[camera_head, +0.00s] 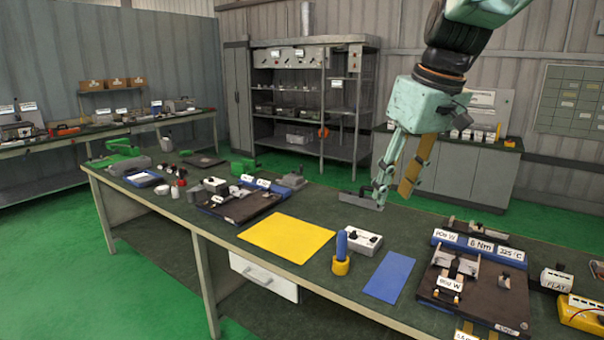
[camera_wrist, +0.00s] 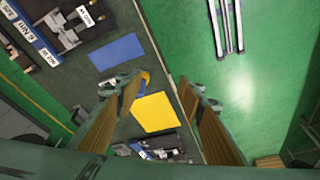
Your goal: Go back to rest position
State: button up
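My gripper (camera_head: 394,192) hangs in the air above the workbench (camera_head: 338,200), at the right of centre in the head view, with its fingers pointing down. In the wrist view the two fingers of my gripper (camera_wrist: 160,92), with tan pads, stand wide apart. Nothing is held between them. The bench and the green floor show far below the gap. My gripper appears clear of everything on the bench.
On the bench lie a yellow mat (camera_head: 288,237), a blue mat (camera_head: 389,276), a blue-handled tool in a yellow holder (camera_head: 341,265) and a white switch box (camera_head: 360,240). A dark fixture (camera_head: 470,285) stands at right, another (camera_head: 240,203) at left. Shelving (camera_head: 310,95) stands behind.

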jog(key=s+f+m, duration=0.2)
jog(key=s, duration=1.6)
jog(key=s+f+m+t+h, duration=0.1)
jog(key=s+f+m, duration=0.2)
jog(key=s, duration=1.5)
jog(key=shift+s+d+f+h, duration=0.3)
jog(key=shift+s+d, duration=0.05)
jog(key=shift+d, duration=0.1)
jog(key=shift+o, duration=0.3)
